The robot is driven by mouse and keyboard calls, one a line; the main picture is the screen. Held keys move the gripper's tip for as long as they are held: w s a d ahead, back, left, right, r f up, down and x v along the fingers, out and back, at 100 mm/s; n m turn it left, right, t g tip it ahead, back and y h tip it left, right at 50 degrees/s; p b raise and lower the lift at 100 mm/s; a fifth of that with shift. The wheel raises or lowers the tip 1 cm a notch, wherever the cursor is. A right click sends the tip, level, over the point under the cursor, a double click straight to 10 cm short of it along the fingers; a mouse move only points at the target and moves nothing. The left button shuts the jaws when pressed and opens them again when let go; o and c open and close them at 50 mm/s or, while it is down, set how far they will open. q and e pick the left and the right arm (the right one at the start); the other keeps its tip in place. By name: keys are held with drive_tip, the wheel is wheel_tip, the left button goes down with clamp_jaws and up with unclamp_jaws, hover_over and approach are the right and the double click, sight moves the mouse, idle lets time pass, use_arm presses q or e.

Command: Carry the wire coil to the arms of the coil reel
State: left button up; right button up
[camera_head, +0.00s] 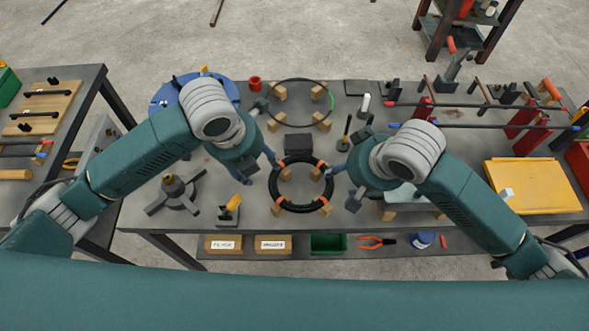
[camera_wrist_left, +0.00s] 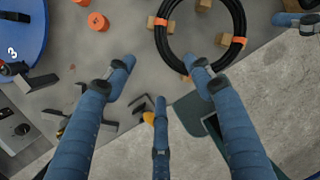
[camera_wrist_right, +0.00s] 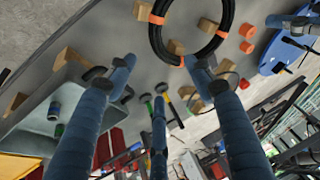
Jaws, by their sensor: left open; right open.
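The wire coil (camera_head: 296,208) is a black ring with orange ties, lying flat on small wooden blocks at the table's front middle. It also shows at the top of the left wrist view (camera_wrist_left: 161,38) and the right wrist view (camera_wrist_right: 156,42). My left gripper (camera_head: 262,170) is open and empty at the coil's left side. My right gripper (camera_head: 340,172) is open and empty at its right side. Whether any finger touches the coil, I cannot tell. A dark grey hub with spread arms (camera_head: 175,192), apparently the coil reel, stands empty at the table's left front.
A thin hoop (camera_head: 300,126) lies on wooden blocks (camera_head: 321,121) behind the coil. A blue disc (camera_head: 165,95) and red cup (camera_head: 255,83) are at the back left. A yellow-handled tool (camera_head: 232,204) stands between reel and coil. A yellow tray (camera_head: 532,187) lies right.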

sight(270, 180)
use_arm(q)
drive_tip(key=x, duration=1)
drive_tip(key=shift+s+d+f, duration=0.2)
drive_tip(key=shift+d+f, duration=0.05)
drive_tip(key=shift+f, duration=0.05)
use_arm(e)
drive_tip(key=x, duration=1)
drive_tip(key=shift+s+d+f, duration=0.1)
drive_tip(key=shift+s+f, duration=0.05)
drive_tip(key=shift+f, duration=0.1)
use_arm(q)
clamp_jaws()
use_arm(e)
clamp_jaws()
use_arm(q)
drive_tip(key=shift+r, duration=0.15)
use_arm(e)
drive_tip(key=shift+r, duration=0.1)
